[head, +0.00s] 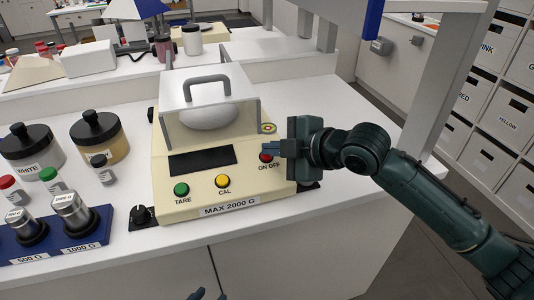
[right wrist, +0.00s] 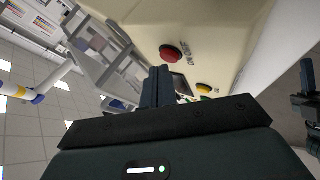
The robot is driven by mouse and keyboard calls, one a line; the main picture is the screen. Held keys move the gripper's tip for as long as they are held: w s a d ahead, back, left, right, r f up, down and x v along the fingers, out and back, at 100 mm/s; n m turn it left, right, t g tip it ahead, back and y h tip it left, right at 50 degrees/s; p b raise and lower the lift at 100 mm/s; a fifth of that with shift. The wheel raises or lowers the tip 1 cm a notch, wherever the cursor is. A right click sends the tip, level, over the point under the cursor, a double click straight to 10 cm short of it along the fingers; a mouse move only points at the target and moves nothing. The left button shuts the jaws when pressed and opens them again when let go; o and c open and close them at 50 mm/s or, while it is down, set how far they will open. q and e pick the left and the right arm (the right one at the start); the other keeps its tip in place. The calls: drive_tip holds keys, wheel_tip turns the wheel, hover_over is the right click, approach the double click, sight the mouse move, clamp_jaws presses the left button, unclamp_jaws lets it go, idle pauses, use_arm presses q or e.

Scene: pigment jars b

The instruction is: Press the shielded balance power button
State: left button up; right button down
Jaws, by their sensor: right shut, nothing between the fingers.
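The balance (head: 215,165) is a cream box labelled MAX 2000 G, with a clear shield and grey handle over its pan. Its display (head: 202,161) is dark. The red ON OFF button (head: 265,157) is at its front right; the right wrist view shows the red button (right wrist: 171,53) just beyond the fingertips. My right gripper (head: 268,147) is shut and empty, its fingertips beside and partly over the button. I cannot tell whether they touch it. Only dark tips of my left gripper (head: 208,294) show at the bottom edge; its opening is unclear.
A green TARE button (head: 181,190) and yellow CAL button (head: 222,181) sit left of the red one.

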drive_tip(key=shift+w+f, duration=0.15)
drive_tip(key=shift+f, duration=0.25)
idle(0.3)
drive_tip(key=shift+r, duration=0.15)
drive_tip(key=shift+s+d+r+p, duration=0.1)
drive_tip(key=shift+s+r+p, duration=0.25)
drive_tip(key=shift+r+p, duration=0.55)
drive_tip(key=shift+f, duration=0.15)
drive_tip(key=shift+r+p, duration=0.45)
drive_tip(key=shift+p, duration=0.2)
drive_tip(key=r+p, duration=0.1)
drive_tip(key=s+r+p, duration=0.1)
drive_tip(key=r+p, duration=0.1)
drive_tip(key=s+r+p, duration=0.1)
drive_tip(key=p, duration=0.1)
drive_tip(key=shift+d+r, duration=0.3)
